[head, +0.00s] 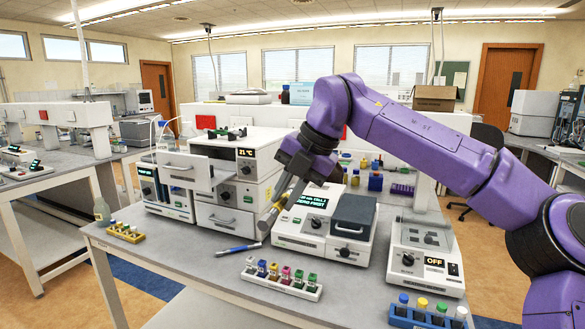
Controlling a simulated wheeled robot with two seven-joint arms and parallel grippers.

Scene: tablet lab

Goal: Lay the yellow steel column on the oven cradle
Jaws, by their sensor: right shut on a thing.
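My right gripper (291,189) is shut on the yellow steel column (268,221), a slim metal rod with a dull yellow part near its lower end. It holds the column tilted, lower end to the left, above the bench between the instrument stack and the central instrument. The oven appears to be the top white unit (250,154) with a "21 °C" display. Its grey-white front drawer (186,172) stands pulled out to the left. The cradle inside cannot be made out. A similar column with blue parts (238,249) lies on the bench. My left gripper is out of view.
A white instrument with a dark lid (352,222) stands right of the gripper, and one reading "OFF" (425,255) farther right. Racks of coloured vials (283,286) line the front edge, with a yellow rack (126,233) at left. The bench's front-left area (160,255) is clear.

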